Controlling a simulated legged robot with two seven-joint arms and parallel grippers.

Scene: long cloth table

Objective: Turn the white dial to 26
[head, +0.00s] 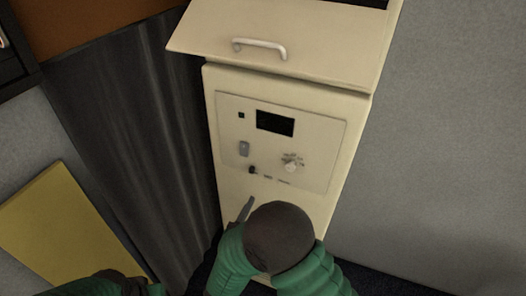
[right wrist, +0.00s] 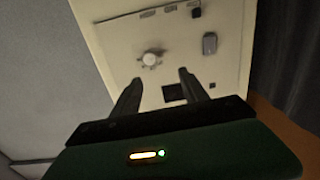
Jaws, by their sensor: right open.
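The white dial (head: 291,163) is on the right side of a control panel (head: 325,135) on a cream cabinet, with small marks around it. The marks are too small to read. It also shows in the right wrist view (right wrist: 151,59), where the panel appears upside down. My right gripper (head: 233,218) is below and left of the dial in the head view. In the right wrist view its two fingers (right wrist: 159,86) are spread apart, with nothing between them, and the dial is beyond them. My left gripper is out of view; only part of my left arm shows at the bottom left.
The panel carries a dark display (head: 275,123), a grey switch (head: 244,149) and a small black knob (head: 252,170). A tilted cream flap with a handle (head: 260,46) juts out above. A dark curtain-like surface (head: 125,130) stands left; a grey wall (head: 445,130) stands right.

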